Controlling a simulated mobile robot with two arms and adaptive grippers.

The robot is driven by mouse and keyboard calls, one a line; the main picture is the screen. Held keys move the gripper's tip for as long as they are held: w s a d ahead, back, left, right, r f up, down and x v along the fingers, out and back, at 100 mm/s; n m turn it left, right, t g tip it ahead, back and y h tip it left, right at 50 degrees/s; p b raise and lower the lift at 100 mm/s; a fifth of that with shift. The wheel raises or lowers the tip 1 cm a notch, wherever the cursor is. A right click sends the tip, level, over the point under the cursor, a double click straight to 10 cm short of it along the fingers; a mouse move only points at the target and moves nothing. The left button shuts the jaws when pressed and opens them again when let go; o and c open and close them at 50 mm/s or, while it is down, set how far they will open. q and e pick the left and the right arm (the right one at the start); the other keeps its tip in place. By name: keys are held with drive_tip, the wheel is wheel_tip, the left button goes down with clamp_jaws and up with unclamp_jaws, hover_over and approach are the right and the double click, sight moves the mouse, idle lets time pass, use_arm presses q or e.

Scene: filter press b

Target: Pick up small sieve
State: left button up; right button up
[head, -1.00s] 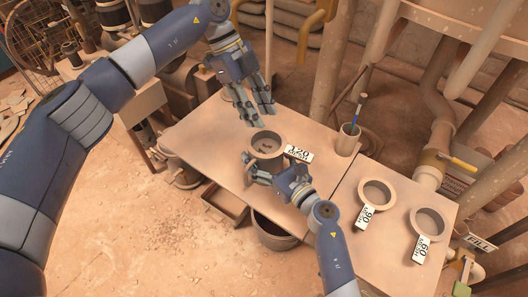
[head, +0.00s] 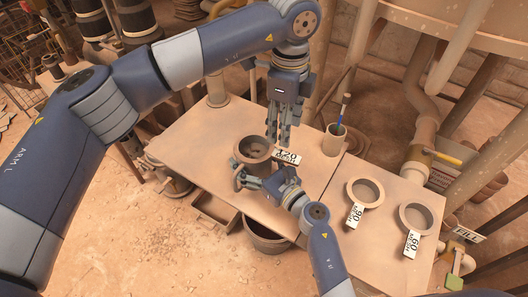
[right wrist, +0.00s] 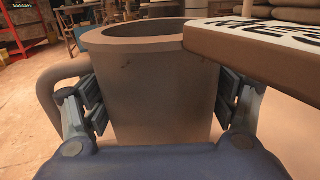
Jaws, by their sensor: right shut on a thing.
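A round brown vessel (head: 253,149) stands on the table with dark bits inside. A white "120 mesh" tag (head: 288,156) is at its right; I cannot tell how a sieve ring and the vessel join. In the right wrist view a brown cup (right wrist: 155,95) with a side handle sits between the fingers, and the tagged slab (right wrist: 262,42) overlaps its rim at the right. My right gripper (head: 262,176) is shut on the cup. My left gripper (head: 283,143) points down just above the tag; its finger gap is unclear. Sieves tagged 90 (head: 351,193) and 60 (head: 401,217) lie at the right.
A small cup (head: 334,143) with a blue-handled brush stands at the table's back. Pipes and posts rise behind it. A bucket (head: 262,236) and an open tray (head: 216,212) are below the front edge. The table's left part (head: 195,140) is clear.

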sight(282, 154)
use_arm(q)
wheel_tip(282, 154, down, 11)
drive_tip(key=shift+r, duration=0.2)
drive_tip(key=c, duration=1)
